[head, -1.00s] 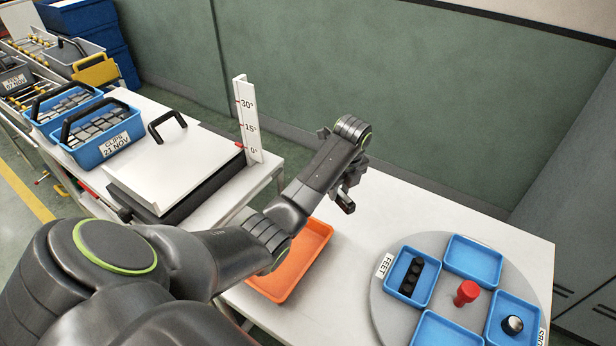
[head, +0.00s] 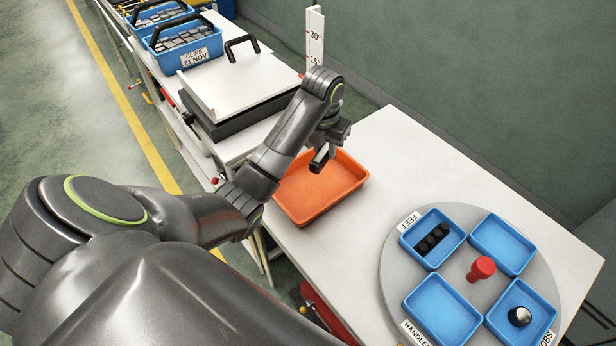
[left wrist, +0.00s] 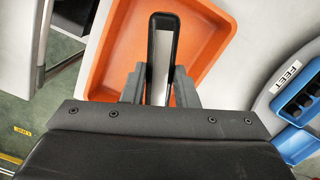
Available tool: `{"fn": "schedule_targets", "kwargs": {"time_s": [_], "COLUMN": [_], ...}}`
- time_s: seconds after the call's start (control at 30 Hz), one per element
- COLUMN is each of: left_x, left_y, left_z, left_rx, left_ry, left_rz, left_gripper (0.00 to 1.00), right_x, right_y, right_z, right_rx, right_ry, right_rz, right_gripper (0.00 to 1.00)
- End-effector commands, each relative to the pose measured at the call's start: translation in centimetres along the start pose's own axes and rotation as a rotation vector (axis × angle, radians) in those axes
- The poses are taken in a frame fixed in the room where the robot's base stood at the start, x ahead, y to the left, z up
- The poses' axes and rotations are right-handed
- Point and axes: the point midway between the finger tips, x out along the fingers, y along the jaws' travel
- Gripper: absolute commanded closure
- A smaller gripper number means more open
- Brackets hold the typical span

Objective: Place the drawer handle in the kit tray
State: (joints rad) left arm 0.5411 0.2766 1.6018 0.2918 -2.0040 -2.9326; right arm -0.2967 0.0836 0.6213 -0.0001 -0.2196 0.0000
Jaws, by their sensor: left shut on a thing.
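The drawer handle (head: 320,158) is a dark bar held by my left gripper (head: 328,140). In the left wrist view the handle (left wrist: 164,19) looks long and black-edged with a pale middle, standing between the two grey fingers (left wrist: 160,88). My left gripper is shut on it. The orange tray (head: 292,206), which I take as the kit tray, lies on the white table below and looks empty. The handle shows over the tray's far part; its height above the floor of the tray is hard to tell. The tray also fills much of the left wrist view (left wrist: 112,62). My right gripper is out of view.
A grey turntable (head: 392,268) with several blue bins and a red knob (head: 481,268) stands to the right; the FEET bin (head: 459,233) holds black pieces. A white-lidded box (head: 235,80) with a black handle and an angle scale (head: 315,35) stand beyond the tray.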

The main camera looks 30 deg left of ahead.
Motion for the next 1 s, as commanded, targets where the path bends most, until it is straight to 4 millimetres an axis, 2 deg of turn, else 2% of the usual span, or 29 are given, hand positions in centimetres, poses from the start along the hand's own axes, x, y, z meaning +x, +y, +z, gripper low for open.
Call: {"fn": "schedule_targets", "kwargs": {"time_s": [0.13, 0.2, 0.63, 1.0], "left_x": [3.0, 3.8, 9.1, 9.9], "left_y": [0.0, 0.0, 0.0, 0.0], "left_z": [-0.5, -0.6, -1.2, -1.3], "left_rx": [0.01, 0.009, 0.007, 0.007], "left_ry": [0.005, 0.006, 0.004, 0.0], "left_rz": [-0.002, -0.002, -0.001, -0.001], "left_gripper": [1.0, 1.0, 1.0, 1.0], "right_x": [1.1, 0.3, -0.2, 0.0], "right_y": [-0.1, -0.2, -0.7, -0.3], "right_z": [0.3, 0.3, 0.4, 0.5], "right_rx": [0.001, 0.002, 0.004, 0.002], "right_ry": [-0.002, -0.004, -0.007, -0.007], "right_rz": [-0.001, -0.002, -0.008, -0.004], "right_gripper": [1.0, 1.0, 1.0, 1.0]}}
